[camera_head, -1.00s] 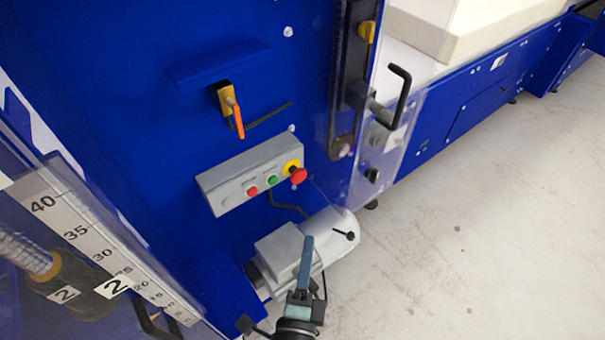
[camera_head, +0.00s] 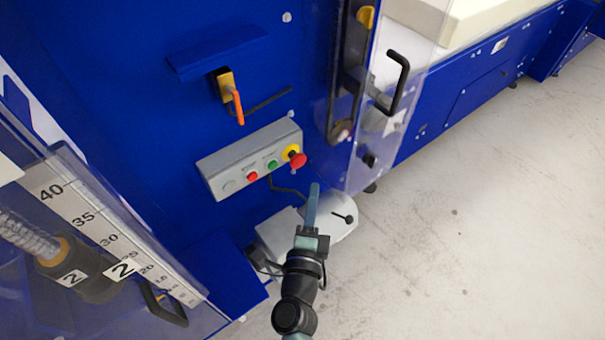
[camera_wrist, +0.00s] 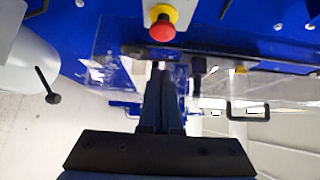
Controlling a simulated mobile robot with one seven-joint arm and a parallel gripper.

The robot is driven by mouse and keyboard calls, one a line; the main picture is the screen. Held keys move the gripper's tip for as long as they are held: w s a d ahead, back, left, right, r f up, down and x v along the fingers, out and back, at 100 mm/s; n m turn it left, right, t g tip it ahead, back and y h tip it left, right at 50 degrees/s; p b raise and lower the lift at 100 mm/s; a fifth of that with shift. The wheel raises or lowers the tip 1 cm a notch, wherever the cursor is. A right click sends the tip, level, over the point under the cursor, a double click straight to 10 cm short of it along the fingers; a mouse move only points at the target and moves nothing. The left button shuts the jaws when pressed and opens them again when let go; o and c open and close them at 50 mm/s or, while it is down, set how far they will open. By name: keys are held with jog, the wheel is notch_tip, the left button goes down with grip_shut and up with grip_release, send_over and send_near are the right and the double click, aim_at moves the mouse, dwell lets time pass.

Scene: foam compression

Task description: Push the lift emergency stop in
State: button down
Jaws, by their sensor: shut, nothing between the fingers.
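The emergency stop is a red mushroom button (camera_head: 298,160) on a yellow collar at the right end of a grey control box (camera_head: 222,181). In the wrist view the red button (camera_wrist: 162,31) is at the top, beyond my fingertips. My gripper (camera_head: 314,188) is shut and empty. In the head view its fingertips show just below and right of the button. The wrist view shows its closed fingers (camera_wrist: 161,75) pointing up the picture with a gap to the button. I cannot tell whether the button is pressed in.
Left of the stop are a green button (camera_head: 272,165) and a red button (camera_head: 252,176). A grey motor (camera_head: 275,230) is behind my gripper. A clear guard panel (camera_head: 402,125) with a black handle (camera_head: 399,85) stands to the right. An orange-handled lever (camera_head: 238,107) is above. Floor is clear at right.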

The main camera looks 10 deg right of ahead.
aim_at(296, 159)
jog(key=shift+w+a+p, duration=0.15)
jog(key=shift+w+a, duration=0.1)
jog(key=shift+w, duration=1.1)
jog(key=shift+w+a+p, duration=0.15)
jog(key=shift+w+a, duration=0.05)
jog(key=shift+w, duration=1.1)
